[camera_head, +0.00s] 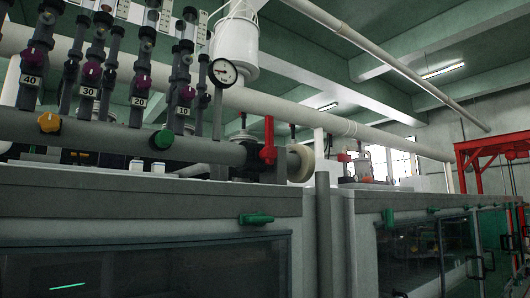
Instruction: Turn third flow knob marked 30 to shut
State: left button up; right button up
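Whether any valve is open or shut cannot be told. Neither of my grippers is in view.
A grey horizontal pipe (120,139) below carries a yellow knob (49,122) and a green knob (162,139). A pressure gauge (222,72) and a red valve handle (268,150) stand to the right. Grey cabinets (150,196) with green handles fill the front.

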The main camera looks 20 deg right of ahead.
aim_at(92, 71)
jog(key=z, duration=0.85)
jog(key=k, duration=0.9)
jog(key=u, duration=1)
jog(key=i, duration=0.5)
